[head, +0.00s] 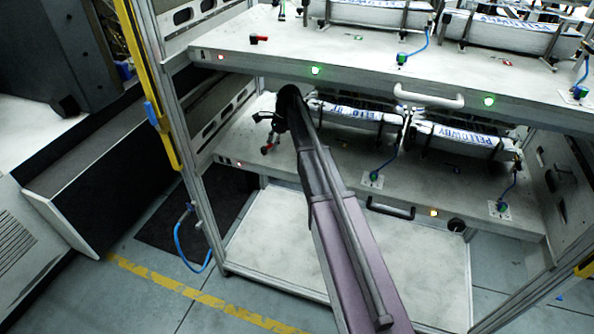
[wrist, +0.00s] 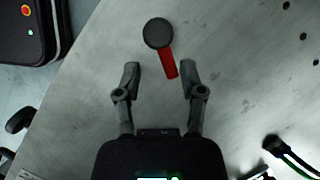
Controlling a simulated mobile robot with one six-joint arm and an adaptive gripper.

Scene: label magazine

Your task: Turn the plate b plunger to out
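The plunger under my gripper shows in the wrist view as a dark round knob (wrist: 157,33) with a red lever (wrist: 168,62) pointing towards me. In the head view its red part (head: 266,149) shows beside my gripper on the lower plate (head: 232,145). My gripper (wrist: 160,75) is open in the wrist view, with the lever's free end between the fingertips in the picture, nearer the right one. I see no contact and cannot tell the height gap. My gripper also shows in the head view (head: 268,128). No letter marking the plate is readable.
The upper plate (head: 300,57) carries another red lever (head: 259,39). Label magazines (head: 464,140) stand right of my arm on the lower plate. A black handle (head: 390,208) and blue hoses (head: 385,163) are at its front. The rack's post (head: 188,175) stands at left.

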